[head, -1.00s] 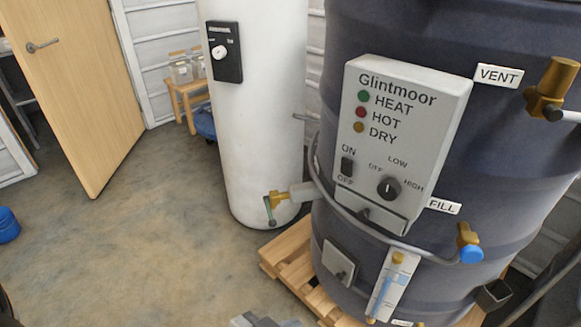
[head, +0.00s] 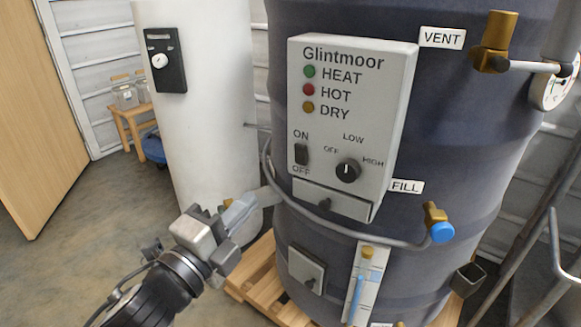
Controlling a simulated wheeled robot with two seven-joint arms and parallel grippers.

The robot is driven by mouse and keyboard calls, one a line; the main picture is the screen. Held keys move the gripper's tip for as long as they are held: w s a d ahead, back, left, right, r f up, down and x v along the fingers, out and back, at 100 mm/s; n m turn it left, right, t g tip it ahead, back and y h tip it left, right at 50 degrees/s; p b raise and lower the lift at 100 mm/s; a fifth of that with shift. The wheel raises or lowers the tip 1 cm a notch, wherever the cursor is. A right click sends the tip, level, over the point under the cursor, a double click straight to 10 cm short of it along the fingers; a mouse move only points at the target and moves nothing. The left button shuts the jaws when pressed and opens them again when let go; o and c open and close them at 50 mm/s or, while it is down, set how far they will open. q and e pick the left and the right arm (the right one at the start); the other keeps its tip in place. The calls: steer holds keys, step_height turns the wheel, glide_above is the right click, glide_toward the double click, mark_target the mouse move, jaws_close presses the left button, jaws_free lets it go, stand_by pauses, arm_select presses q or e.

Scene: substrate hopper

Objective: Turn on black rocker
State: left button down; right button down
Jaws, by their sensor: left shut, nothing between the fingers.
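The black rocker (head: 301,154) is a small upright switch on the pale Glintmoor control box (head: 375,113), with ON printed above it and OFF below it. I cannot tell which way it is tipped. A black round knob (head: 348,171) marked OFF, LOW and HIGH sits to its right. My left gripper (head: 250,204) is shut and empty. It is below and to the left of the rocker, in front of the white tank's lower part, apart from the box. My right gripper is not in view.
The box is on a dark drum (head: 460,130) standing on a wooden pallet (head: 262,255). A curved pipe runs beneath the box to a blue-capped FILL valve (head: 440,229). A white tank (head: 205,120) stands to the left. Open floor lies at the lower left.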

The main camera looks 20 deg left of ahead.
mark_target(299, 148)
arm_select(q)
steer(key=p+x, duration=0.1)
steer(key=x, duration=1.3)
